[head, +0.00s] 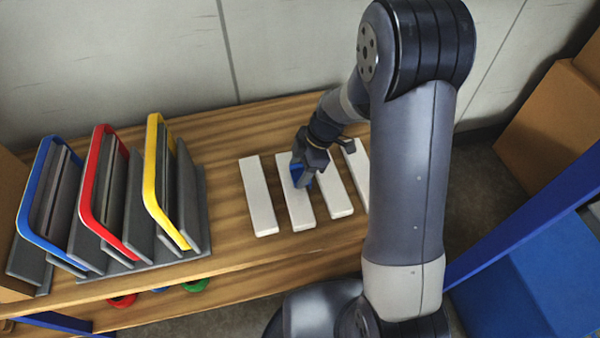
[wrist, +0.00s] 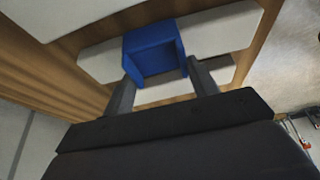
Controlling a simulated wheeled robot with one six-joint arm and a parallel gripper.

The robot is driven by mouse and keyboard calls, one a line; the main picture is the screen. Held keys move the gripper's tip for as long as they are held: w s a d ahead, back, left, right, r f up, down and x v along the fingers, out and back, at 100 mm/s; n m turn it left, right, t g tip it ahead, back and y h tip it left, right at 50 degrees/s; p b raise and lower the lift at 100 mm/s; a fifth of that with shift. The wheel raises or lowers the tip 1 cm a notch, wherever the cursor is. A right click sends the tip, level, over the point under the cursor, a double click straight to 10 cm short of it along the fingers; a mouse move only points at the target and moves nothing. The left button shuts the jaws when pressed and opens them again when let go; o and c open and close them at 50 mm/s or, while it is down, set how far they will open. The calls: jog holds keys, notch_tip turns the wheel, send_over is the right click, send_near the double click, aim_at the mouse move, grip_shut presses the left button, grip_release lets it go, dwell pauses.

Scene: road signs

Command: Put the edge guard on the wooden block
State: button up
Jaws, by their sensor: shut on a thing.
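My gripper (head: 305,178) reaches down over the row of white blocks on the wooden bench. It is shut on a blue edge guard (head: 296,173), a short angular piece. In the wrist view the guard (wrist: 155,48) sits between the two dark fingers, its hollow side facing the camera. The guard is at the second white block (head: 299,208) from the left, which lies flat. A white block (wrist: 105,62) shows behind the guard in the wrist view. I cannot tell whether the guard touches the block. My fingers partly hide the guard in the head view.
More white blocks lie beside it, one on the left (head: 258,195) and others on the right (head: 336,190). A grey rack (head: 150,272) with blue, red and yellow frames stands at the bench's left. My arm hides the bench's right part.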

jog(key=shift+f, duration=0.85)
jog(key=shift+f+b, duration=0.25)
jog(key=shift+b, duration=0.1)
jog(key=o, duration=1)
jog(key=shift+r, duration=0.1)
jog(key=shift+r+p, duration=0.15)
jog(key=shift+p, duration=0.15)
